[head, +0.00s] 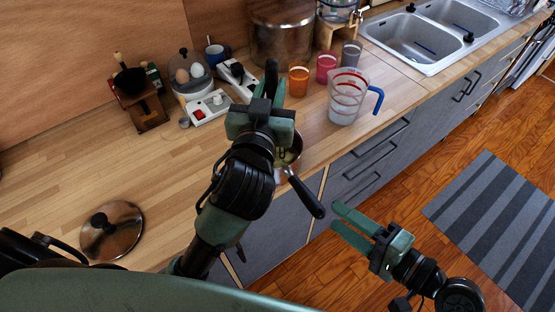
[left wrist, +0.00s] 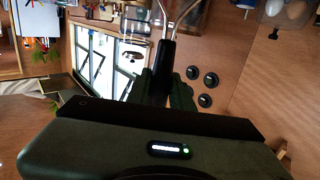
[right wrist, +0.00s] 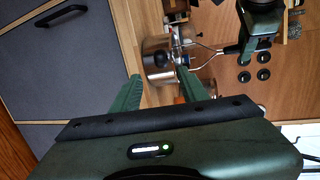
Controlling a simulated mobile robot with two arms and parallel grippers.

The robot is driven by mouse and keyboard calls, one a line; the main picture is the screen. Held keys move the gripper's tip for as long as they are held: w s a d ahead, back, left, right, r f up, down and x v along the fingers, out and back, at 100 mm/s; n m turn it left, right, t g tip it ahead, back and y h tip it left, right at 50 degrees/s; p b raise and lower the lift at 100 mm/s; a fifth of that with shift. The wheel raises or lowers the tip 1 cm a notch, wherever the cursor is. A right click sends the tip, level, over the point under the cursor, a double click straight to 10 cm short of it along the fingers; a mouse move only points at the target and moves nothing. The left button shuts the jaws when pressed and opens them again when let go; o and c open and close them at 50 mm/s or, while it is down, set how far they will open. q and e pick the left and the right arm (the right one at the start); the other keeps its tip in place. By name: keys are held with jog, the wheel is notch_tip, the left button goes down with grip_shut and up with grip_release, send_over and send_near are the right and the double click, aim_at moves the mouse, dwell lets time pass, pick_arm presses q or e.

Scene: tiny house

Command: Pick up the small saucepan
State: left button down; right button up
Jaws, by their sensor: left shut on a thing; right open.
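The small saucepan (head: 297,170) stands at the counter's front edge, its black handle (head: 306,197) sticking out over the edge. My left arm hides much of it in the head view. In the right wrist view its steel side (right wrist: 152,50) shows, with the handle pointing toward the camera. My left gripper (head: 275,85) is above the counter beyond the pan, shut on a black-handled wire utensil (left wrist: 168,48). My right gripper (head: 337,217) is open and empty in front of the counter, near the handle's end but apart from it.
A round lid (head: 112,230) lies on the counter at left. Orange (head: 298,82) and red (head: 326,68) cups and a measuring jug (head: 346,100) stand right of my left gripper. A large pot (head: 280,35) stands behind. Drawer fronts (head: 365,160) lie below the counter edge.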

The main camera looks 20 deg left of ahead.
aim_at(319, 204)
pick_arm(q)
notch_tip(319, 204, up, 2)
jog(key=shift+a+r+p, duration=0.1)
jog(key=shift+r+p, duration=0.05)
jog(key=shift+p, duration=0.7)
pick_arm(e)
jog(key=x, duration=0.5)
jog(key=shift+w+a, duration=0.1)
jog(key=shift+a, duration=0.15)
pick_arm(q)
notch_tip(319, 204, up, 2)
jog(key=shift+r+p, duration=0.1)
jog(key=shift+p, duration=0.95)
pick_arm(e)
jog(key=x, duration=0.4)
jog(key=shift+a+r, duration=0.2)
jog(key=shift+a, duration=0.05)
jog(key=shift+w+a+f, duration=0.15)
jog(key=shift+a+f, duration=0.05)
jog(key=shift+a, duration=0.15)
jog(key=shift+d, duration=0.1)
jog(key=shift+c, duration=0.3)
grip_shut()
jog(key=shift+r, duration=0.2)
